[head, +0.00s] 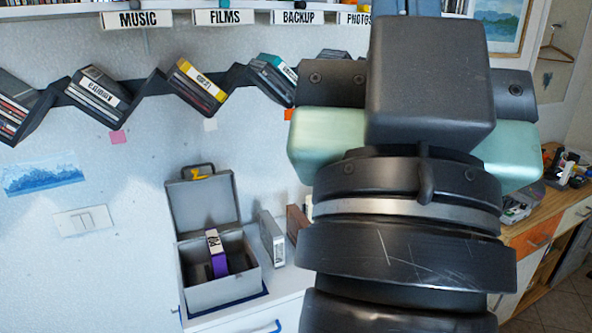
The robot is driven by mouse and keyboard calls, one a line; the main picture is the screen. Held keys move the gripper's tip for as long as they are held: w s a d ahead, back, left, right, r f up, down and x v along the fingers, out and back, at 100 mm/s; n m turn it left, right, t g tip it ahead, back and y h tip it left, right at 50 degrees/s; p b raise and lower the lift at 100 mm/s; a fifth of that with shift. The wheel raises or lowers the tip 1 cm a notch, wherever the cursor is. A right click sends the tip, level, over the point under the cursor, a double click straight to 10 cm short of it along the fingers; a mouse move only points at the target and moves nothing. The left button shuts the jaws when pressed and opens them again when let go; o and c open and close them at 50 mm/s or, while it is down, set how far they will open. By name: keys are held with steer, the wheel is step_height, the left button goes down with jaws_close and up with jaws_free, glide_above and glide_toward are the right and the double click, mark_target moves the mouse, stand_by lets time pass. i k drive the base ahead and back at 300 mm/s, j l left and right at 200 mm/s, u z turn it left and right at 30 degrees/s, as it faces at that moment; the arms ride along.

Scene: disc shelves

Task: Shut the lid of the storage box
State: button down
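The grey storage box (222,290) stands on a white cabinet at the lower left of centre. Its lid (204,205) is open, standing up at the back of the box and leaning close to the wall. The lid has a dark handle on top and a yellow mark near it. A purple case with a pale label (217,256) stands tilted inside the box. My gripper (428,80) is large in the foreground, right of the box in the picture, and does not overlap the box or lid. Its fingertips are hidden, so its opening does not show.
A grey case (272,238) and a brown one (298,224) stand right of the box on the cabinet top (282,283). A dark zigzag shelf (145,92) with discs runs along the wall above. A wooden desk (535,235) is at the right.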

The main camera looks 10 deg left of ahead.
mark_target(194, 206)
steer(key=i+j+u, duration=0.2)
steer(key=i+j, duration=0.15)
steer(key=j, duration=0.35)
steer(key=i+j+u, duration=0.15)
steer(key=i+j, duration=0.25)
steer(key=j, duration=0.2)
steer(key=i+j+u, duration=0.2)
steer(key=i+j, duration=0.25)
steer(key=j, duration=0.15)
